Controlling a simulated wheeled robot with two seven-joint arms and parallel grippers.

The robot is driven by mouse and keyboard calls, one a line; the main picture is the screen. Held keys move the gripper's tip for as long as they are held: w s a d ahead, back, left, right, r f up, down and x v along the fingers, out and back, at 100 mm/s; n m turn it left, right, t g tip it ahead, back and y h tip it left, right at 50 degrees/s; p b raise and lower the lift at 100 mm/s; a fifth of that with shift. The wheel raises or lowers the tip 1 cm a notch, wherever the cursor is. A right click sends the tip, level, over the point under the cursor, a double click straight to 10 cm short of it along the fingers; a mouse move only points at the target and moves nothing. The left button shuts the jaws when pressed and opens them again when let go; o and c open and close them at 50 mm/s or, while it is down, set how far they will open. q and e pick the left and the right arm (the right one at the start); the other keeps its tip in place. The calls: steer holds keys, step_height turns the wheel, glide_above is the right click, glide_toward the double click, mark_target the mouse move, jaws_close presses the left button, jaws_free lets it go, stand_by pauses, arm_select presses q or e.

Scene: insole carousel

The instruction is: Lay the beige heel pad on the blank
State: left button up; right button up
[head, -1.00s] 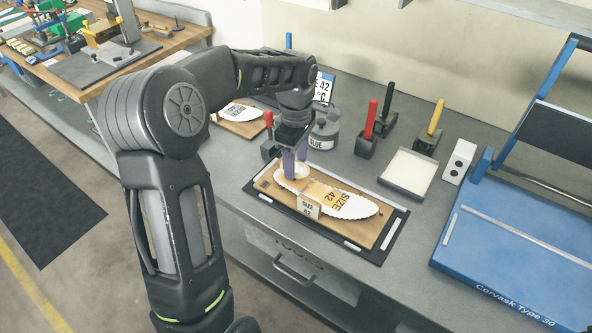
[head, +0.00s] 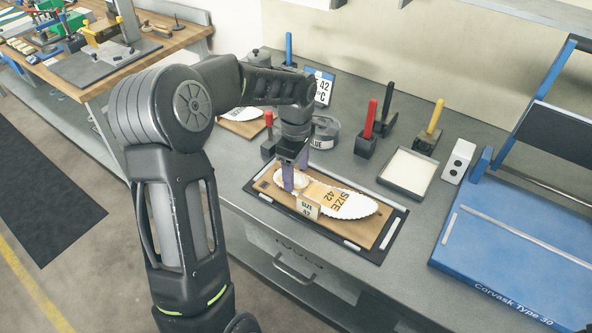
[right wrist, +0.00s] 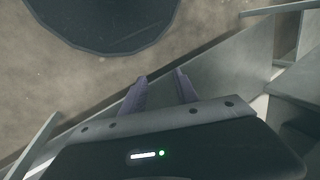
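The blank (head: 352,208) is a white insole with a scalloped edge and a tan part printed SIZE 42. It lies on a brown board (head: 370,232) on the bench, its heel end to the left. My left gripper (head: 295,178) is over that heel end, its purple fingers apart on either side of the pale beige heel pad (head: 300,181). The fingers appear to grip the pad; they hide part of it, and whether it touches the blank is unclear. In the right wrist view, my right gripper (right wrist: 160,88) is open and empty.
A small SIZE 42 sign (head: 307,207) stands at the board's front edge. A glue pot (head: 325,132), a red-handled tool in a holder (head: 367,143) and a pale tray (head: 408,173) stand behind. A blue press (head: 515,245) is at right.

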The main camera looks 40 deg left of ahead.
mark_target(296, 177)
arm_select(q)
steer(key=shift+o, duration=0.5)
steer(key=shift+s, duration=0.1)
steer(key=shift+r, duration=0.1)
step_height(296, 177, up, 12)
steer(key=shift+b, duration=0.4)
